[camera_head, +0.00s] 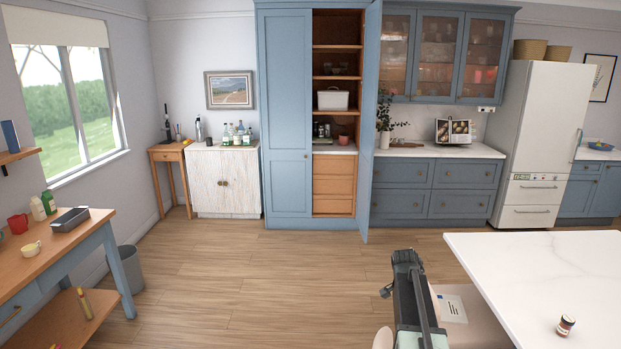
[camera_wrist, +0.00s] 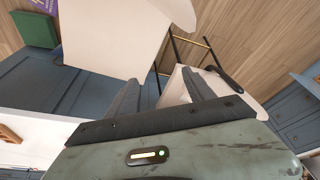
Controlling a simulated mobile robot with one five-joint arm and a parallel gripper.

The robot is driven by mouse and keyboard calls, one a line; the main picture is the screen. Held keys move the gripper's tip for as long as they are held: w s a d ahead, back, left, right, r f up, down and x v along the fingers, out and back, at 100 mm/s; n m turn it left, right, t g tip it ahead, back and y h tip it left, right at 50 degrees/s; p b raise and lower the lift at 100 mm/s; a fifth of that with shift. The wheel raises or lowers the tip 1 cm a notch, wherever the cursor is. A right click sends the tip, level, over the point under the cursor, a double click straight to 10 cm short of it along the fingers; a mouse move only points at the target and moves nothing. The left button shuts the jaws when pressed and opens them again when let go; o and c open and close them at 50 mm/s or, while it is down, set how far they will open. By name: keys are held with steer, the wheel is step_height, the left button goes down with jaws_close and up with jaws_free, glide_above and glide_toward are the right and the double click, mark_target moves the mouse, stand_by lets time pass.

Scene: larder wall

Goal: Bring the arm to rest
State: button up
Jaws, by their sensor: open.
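My arm rises from the bottom of the head view, to the left of the white island worktop. My gripper (camera_head: 405,257) is at its upper end, over the floor in that view. In the wrist view my gripper (camera_wrist: 160,88) shows its two dark fingers spread apart. Nothing is held between them. Pale surfaces and wood floor show beyond the fingers.
The white island worktop (camera_head: 530,270) is close on the right, with a small jar (camera_head: 565,325) on it. A tall blue cupboard (camera_head: 287,130) stands ahead with its right door open. A wooden table (camera_head: 60,255) stands left. The middle floor (camera_head: 250,275) is clear.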

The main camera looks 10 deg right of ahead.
steer(key=a+f+n+y, duration=0.15)
steer(key=a+n, duration=0.25)
steer(key=a, duration=1.2)
steer(key=s+a+f+n+y+b, duration=0.1)
steer(key=s+a+n, duration=0.4)
steer(key=a, duration=0.4)
steer(key=s+a+n+y, duration=0.1)
steer(key=s+a+n, duration=0.4)
steer(key=a, duration=0.4)
steer(key=shift+s+f+n+g+b, duration=0.35)
steer(key=shift+s+n+g, duration=0.05)
steer(key=shift+s, duration=0.45)
